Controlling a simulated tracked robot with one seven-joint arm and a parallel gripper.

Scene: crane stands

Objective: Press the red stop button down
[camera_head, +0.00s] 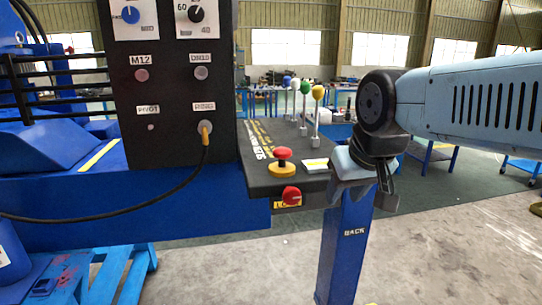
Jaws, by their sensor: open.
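The red stop button (283,154) is a mushroom cap on a yellow base, on top of the black control box (262,184). My gripper (386,200) hangs from my light-blue arm just right of the box's right edge. It points down, its fingers at about the height of the box's front side in the picture. It is open, apart from the button, and nothing shows between its fingers.
Levers with white, green and yellow knobs (318,93) stand behind the button. A second red knob (291,195) sits on the box's front. A black panel (175,100) with a cable rises at left. A blue post (343,245) stands below my gripper.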

